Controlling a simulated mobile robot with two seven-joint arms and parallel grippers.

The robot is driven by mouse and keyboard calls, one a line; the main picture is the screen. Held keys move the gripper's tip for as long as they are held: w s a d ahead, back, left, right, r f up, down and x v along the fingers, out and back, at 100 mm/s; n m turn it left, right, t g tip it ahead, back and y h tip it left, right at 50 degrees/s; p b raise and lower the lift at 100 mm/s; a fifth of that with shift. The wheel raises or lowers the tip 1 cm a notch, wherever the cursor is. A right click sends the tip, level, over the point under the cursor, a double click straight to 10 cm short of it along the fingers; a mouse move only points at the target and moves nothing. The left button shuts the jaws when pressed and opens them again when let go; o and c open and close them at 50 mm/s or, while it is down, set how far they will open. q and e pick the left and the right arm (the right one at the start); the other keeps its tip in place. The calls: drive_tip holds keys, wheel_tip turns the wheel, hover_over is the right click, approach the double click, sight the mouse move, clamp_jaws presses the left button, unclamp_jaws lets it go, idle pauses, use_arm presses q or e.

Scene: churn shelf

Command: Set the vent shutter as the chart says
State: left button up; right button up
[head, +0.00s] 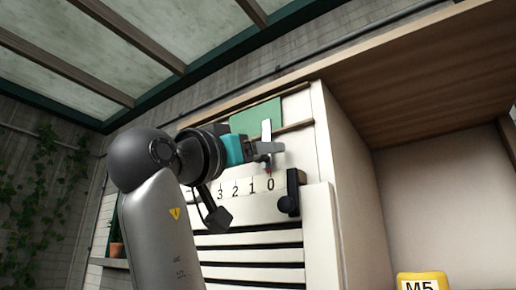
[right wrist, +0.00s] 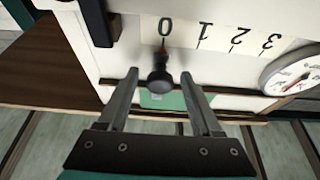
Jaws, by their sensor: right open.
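The vent shutter's dark knob (right wrist: 160,84) has a red pointer at the 0 mark of a white number scale (right wrist: 216,36), which runs 0, 1, 2, 3. The scale also shows in the head view (head: 245,188). My right gripper (right wrist: 160,76) is open, with one finger on each side of the knob and a gap visible at both. In the head view the right gripper (head: 271,150) is up at the panel and mostly hides the knob. A green panel (head: 256,116) lies behind it. My left gripper is not in view. No chart can be made out.
A black handle or bracket (head: 291,193) sticks out just right of the 0. Dark slots (head: 255,255) lie below the scale. A round gauge (right wrist: 296,72) is beside the 3. A wooden shelf bay with a yellow M5 item (head: 422,280) is at the right.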

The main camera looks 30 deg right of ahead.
clamp_jaws()
idle(0.4)
idle(0.9)
